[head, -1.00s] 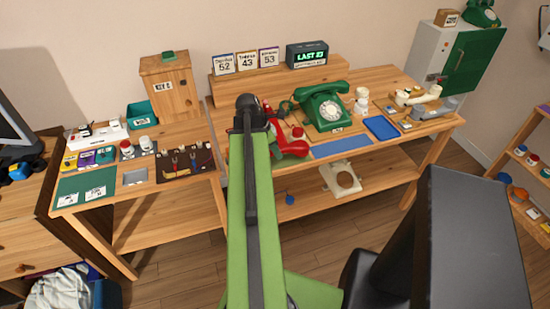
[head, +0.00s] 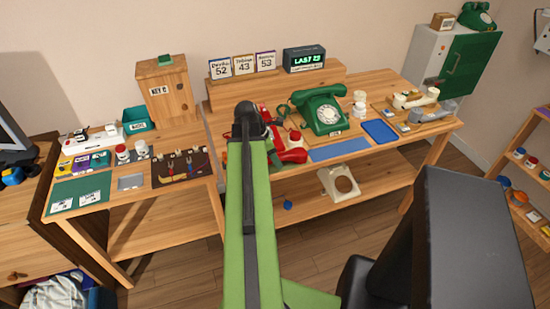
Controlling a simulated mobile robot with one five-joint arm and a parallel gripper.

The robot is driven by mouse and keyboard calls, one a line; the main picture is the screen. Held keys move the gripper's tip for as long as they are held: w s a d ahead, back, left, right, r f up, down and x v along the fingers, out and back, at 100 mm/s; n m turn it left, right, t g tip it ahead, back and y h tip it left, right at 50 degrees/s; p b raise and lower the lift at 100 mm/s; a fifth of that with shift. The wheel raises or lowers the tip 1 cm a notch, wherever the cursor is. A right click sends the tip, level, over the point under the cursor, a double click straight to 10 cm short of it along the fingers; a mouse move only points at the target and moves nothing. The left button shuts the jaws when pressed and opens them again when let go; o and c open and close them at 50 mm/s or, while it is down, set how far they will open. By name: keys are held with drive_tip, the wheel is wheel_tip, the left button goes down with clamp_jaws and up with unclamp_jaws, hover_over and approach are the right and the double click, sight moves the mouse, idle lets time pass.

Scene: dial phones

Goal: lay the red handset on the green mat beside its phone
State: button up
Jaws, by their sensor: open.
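A red phone-like shape (head: 291,156) lies on the wooden bench (head: 375,80), right behind my green arm. More red shows just above it by the arm's black end joint. My arm covers much of it, so I cannot tell handset from phone body. A green edge shows beside the red, partly hidden, and may be the green mat. Another dark green mat (head: 62,196) lies on the left table with white cards on it. My gripper is hidden beyond the arm's end, and its fingers do not show.
A green dial phone (head: 321,112) stands right of the red shape. A blue mat (head: 340,149) and blue tray (head: 380,131) lie at the front edge. A wooden key box (head: 167,90) and a tool mat (head: 183,167) are on the left. White cups stand right of the green phone.

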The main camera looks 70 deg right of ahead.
drive_tip(key=p+v, duration=1.1)
drive_tip(key=v, duration=0.1)
drive_tip(key=w+a+f+m+t, duration=0.1)
drive_tip(key=w+a+m+t, duration=0.2)
drive_tip(key=w+a, duration=2)
drive_tip(key=w+a+m+y, duration=0.1)
drive_tip(key=w+a, duration=0.1)
drive_tip(key=a, duration=0.8)
drive_tip(key=w+a+m+y, duration=0.1)
drive_tip(key=w+a+m, duration=0.1)
drive_tip(key=a, duration=0.9)
drive_tip(key=w+a+m, duration=0.1)
drive_tip(key=w+a, duration=0.3)
drive_tip(key=a, duration=0.7)
drive_tip(key=shift+w+f+m+y, duration=0.25)
drive_tip(key=shift+f+m+y, duration=0.1)
drive_tip(key=shift+m+y, duration=0.05)
